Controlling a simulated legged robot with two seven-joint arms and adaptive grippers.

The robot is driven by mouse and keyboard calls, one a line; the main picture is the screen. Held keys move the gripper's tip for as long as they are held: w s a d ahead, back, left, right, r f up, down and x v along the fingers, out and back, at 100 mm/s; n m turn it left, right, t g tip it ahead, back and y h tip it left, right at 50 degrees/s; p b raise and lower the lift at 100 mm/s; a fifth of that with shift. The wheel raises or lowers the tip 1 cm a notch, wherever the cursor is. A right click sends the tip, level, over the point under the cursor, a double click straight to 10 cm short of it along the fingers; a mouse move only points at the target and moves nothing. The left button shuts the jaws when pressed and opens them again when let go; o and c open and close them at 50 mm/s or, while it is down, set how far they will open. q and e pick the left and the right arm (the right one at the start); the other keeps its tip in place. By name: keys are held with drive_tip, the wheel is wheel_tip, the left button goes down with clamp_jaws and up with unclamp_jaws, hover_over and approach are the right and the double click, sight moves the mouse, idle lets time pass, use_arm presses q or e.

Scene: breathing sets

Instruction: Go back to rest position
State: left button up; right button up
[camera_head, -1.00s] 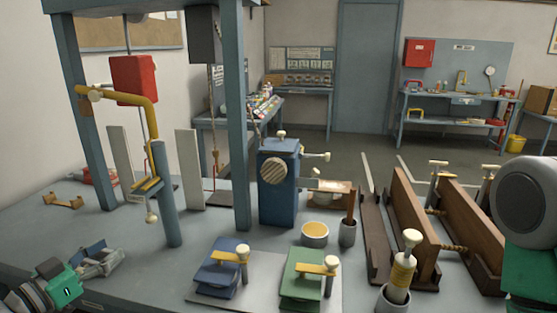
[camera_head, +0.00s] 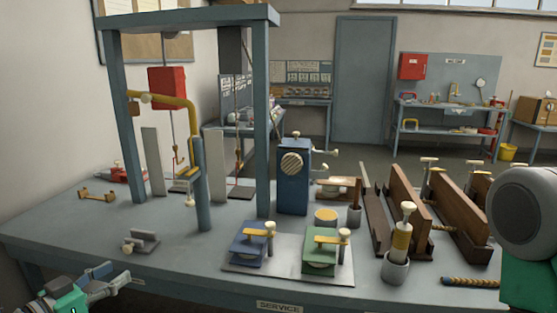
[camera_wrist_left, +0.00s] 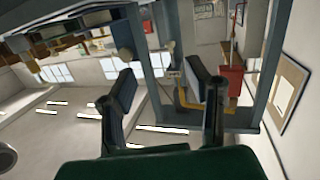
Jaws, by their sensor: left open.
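My left gripper (camera_head: 116,275) is at the lower left of the head view, by the bench's front edge. It is open, and nothing shows between its fingers. In the left wrist view its two dark fingers (camera_wrist_left: 165,92) stand wide apart. A small grey bracket with a pale knob (camera_head: 141,241) lies on the bench just beyond the gripper, apart from it. A grey round part with green below it, at the right edge of the head view, looks like my right arm. The right gripper is out of view.
The grey-blue bench (camera_head: 70,237) carries a tall frame (camera_head: 263,120) with a hanging red block (camera_head: 167,88). A blue box (camera_head: 293,180), blue clamp (camera_head: 248,249), green clamp (camera_head: 322,255) and wooden vise boards (camera_head: 408,208) stand to the right. The bench's front left is mostly clear.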

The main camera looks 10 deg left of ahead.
use_arm(q)
drive_tip(key=s+d+f+n+g+y+b, duration=0.1)
drive_tip(key=s+d+f+g, duration=0.2)
drive_tip(key=f, duration=0.4)
drive_tip(key=s+d+f+g+y+b, duration=0.1)
drive_tip(key=s+d+f+g, duration=0.1)
drive_tip(key=s+f, duration=0.3)
drive_tip(key=s+d+f+n+g+y+b, duration=0.1)
drive_tip(key=s+d+f+g, duration=0.15)
drive_tip(key=f, duration=0.55)
drive_tip(key=s+d+f+g+y+b, duration=0.1)
drive_tip(key=s+f+g, duration=0.2)
drive_tip(key=s, duration=0.5)
drive_tip(key=s+d+f+g+y+b, duration=0.1)
drive_tip(key=s+f+g, duration=0.3)
drive_tip(key=s, duration=0.5)
drive_tip(key=shift+s+d+f+n, duration=0.15)
drive_tip(key=shift+d+f+n, duration=0.25)
drive_tip(key=shift+d+f, duration=0.45)
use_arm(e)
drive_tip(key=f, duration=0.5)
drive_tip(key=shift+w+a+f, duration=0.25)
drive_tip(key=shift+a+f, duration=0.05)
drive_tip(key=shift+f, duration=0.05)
use_arm(q)
drive_tip(key=shift+g, duration=0.25)
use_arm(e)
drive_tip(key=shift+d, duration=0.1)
